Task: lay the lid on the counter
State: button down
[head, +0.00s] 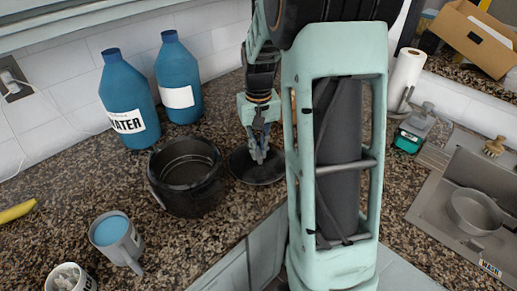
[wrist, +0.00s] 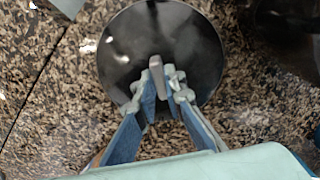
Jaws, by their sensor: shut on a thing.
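The lid (head: 245,170) is a dark round disc just right of the black pot (head: 185,198) in the head view. It lies level, at or very close to the counter (head: 225,225); I cannot tell whether it touches. In the wrist view the lid (wrist: 192,48) fills the upper middle, with a grey upright handle (wrist: 155,66) at its centre. My gripper (head: 259,153) points down over the lid and is shut on its handle; its fingers (wrist: 159,88) flank the handle in the wrist view. The pot is open on top.
Two blue bottles (head: 127,100) stand behind the pot. A mug (head: 116,240) with blue contents and a white cup (head: 70,279) are at front left. A sink (head: 455,205) is at right. Speckled counter is bare left of the lid in the wrist view.

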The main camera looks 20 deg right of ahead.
jog(key=shift+f, duration=0.15)
dwell(0.7)
jog(key=c, duration=1.4)
grip_release()
jog(key=shift+r+p, duration=2.6)
jog(key=shift+r, duration=0.95)
